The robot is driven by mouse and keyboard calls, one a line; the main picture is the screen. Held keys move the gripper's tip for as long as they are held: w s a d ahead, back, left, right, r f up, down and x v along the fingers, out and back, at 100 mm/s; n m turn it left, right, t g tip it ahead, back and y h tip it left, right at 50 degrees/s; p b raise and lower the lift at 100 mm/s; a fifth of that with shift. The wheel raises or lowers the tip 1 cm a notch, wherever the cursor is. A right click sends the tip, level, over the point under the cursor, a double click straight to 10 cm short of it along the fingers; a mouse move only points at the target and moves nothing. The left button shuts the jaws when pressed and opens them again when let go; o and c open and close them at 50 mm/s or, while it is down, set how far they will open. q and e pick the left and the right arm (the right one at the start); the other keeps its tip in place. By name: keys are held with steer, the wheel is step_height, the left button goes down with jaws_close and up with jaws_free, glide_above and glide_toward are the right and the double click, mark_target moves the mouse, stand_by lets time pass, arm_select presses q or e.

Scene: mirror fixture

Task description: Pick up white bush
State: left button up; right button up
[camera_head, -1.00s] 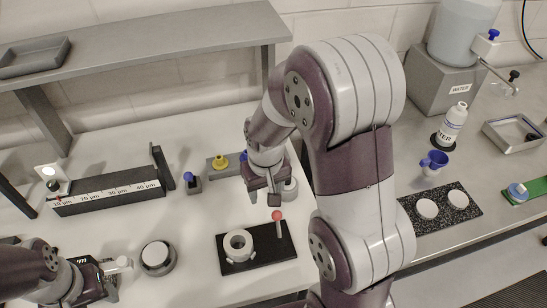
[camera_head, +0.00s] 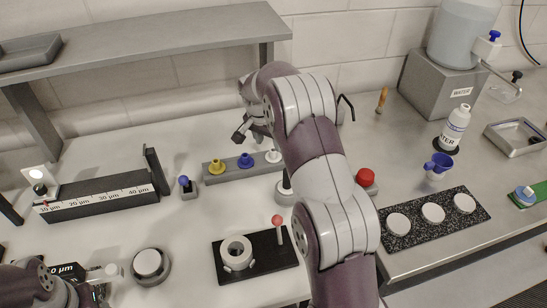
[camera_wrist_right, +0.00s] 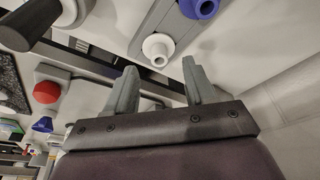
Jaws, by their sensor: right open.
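The white bush (camera_head: 273,157) stands at the right end of a grey holder (camera_head: 236,172), beside a blue bush (camera_head: 245,160) and a yellow bush (camera_head: 216,167). My right gripper (camera_head: 249,131) is just behind the holder, open and empty. In the right wrist view the white bush (camera_wrist_right: 158,47) shows beyond the gap between the open fingers (camera_wrist_right: 160,78), apart from both. The blue bush (camera_wrist_right: 200,8) is beside it at the top edge. My left gripper (camera_head: 88,284) is at the lower left, partly cut off; its jaws cannot be made out.
A black plate (camera_head: 262,265) with a white ring (camera_head: 236,253) and a red-topped pin (camera_head: 278,222) lies in front. A red button (camera_head: 366,177) and a black speckled mat (camera_head: 440,226) with white discs are right of my arm. A labelled black gauge block (camera_head: 100,197) stands left.

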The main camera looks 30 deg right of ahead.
mark_target(273, 150)
steer(key=x, duration=0.1)
steer(key=p+x, duration=0.1)
steer(key=x, duration=0.3)
steer(key=shift+d+r+p, duration=0.1)
steer(key=shift+d+p, duration=0.2)
steer(key=shift+w, duration=0.1)
jaws_close()
